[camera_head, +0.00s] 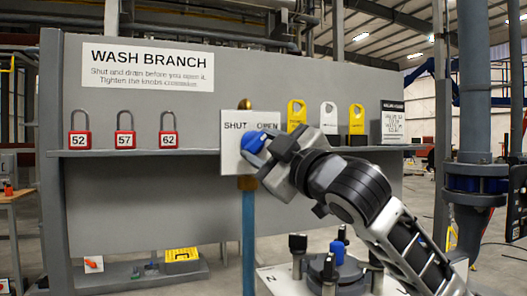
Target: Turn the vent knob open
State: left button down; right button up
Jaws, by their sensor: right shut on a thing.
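The vent knob (252,141) is blue and sits in front of a white plate (231,160) marked SHUT on the left and OPEN on the right. A blue pipe (249,235) runs down below the plate, and a brass fitting (245,104) shows above it. My right gripper (264,150) reaches in from the lower right and is shut on the blue knob. The gripper hides the knob's right side and part of the plate, so the knob's exact angle is hard to tell. My left gripper is not in view.
A grey shelf (190,152) carries red padlocks (125,139) numbered 52, 57 and 62 at left, and yellow and white tags (297,114) at right. Below my arm stands a flanged fitting with black knobs and a blue knob (337,250). A thick grey pipe (472,90) stands at right.

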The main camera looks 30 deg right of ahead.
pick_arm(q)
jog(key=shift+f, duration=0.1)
pick_arm(e)
jog(key=shift+f+m, duration=0.1)
jog(key=shift+m, duration=0.2)
jog(key=o, duration=1)
jog(key=shift+s+f, duration=0.15)
jog(key=shift+s, duration=0.15)
pick_arm(q)
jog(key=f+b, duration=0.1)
jog(key=b, duration=0.2)
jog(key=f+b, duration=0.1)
jog(key=b, duration=0.2)
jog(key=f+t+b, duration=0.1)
jog(key=b, duration=0.2)
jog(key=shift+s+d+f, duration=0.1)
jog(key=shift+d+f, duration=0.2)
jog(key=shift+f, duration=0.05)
pick_arm(e)
jog(key=v, duration=1.5)
jog(key=shift+s, duration=0.1)
